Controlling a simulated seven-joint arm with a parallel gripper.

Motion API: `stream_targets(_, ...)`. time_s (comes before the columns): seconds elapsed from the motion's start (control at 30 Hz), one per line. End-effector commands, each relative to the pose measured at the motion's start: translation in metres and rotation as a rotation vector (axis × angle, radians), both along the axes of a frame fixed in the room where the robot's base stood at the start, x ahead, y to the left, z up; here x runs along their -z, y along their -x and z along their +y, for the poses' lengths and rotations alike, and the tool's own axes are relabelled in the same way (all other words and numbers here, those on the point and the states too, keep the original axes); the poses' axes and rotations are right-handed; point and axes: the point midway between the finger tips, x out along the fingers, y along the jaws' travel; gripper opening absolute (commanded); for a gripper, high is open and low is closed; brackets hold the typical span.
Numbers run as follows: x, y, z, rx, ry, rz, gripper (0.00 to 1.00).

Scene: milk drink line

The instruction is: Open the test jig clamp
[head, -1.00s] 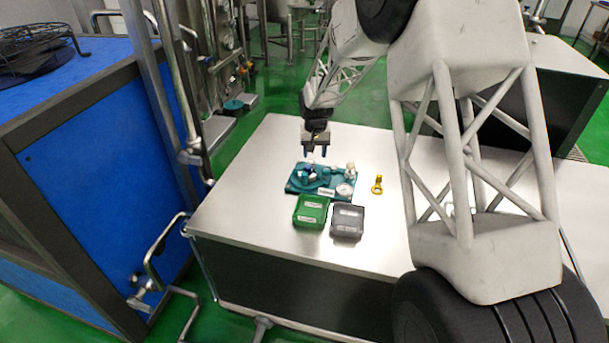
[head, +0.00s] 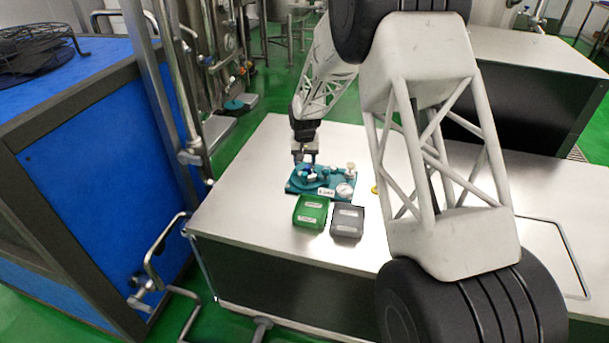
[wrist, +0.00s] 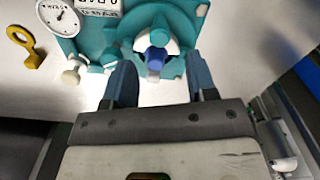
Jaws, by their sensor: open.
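The test jig is a teal plate (head: 332,192) on the steel table; it also shows in the wrist view (wrist: 92,38). Its clamp has a blue star-shaped knob (wrist: 156,60) on a round teal seat with a white part under it. A white dial gauge (wrist: 58,18), a label (wrist: 97,6) and a small white knob (wrist: 74,72) are also on the jig. My gripper (wrist: 157,82) is open, with its two blue fingers on either side of the knob's line and apart from it. In the head view my gripper (head: 306,162) is over the jig's far left part, partly hiding the clamp.
A green bin (head: 310,212) and a grey bin (head: 347,221) stand at the jig's near side. A yellow ring-ended piece (wrist: 28,45) lies beside the jig, mostly hidden by my arm in the head view. The table's left part (head: 235,205) is clear.

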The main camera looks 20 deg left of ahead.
Motion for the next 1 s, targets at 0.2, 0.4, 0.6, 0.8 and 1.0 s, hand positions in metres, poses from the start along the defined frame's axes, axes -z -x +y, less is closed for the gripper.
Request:
stream_targets(0.2,0.024,0.000,0.000,0.000,0.001,0.003,0.52)
stream_targets(0.4,0.048,0.000,0.000,0.000,0.001,0.003,0.52)
stream_targets(0.6,0.064,0.000,0.000,0.000,0.000,0.001,0.52)
stream_targets(0.8,0.069,0.000,0.000,0.000,0.001,0.002,0.52)
stream_targets(1.0,0.069,0.000,0.000,0.000,0.000,0.001,0.52)
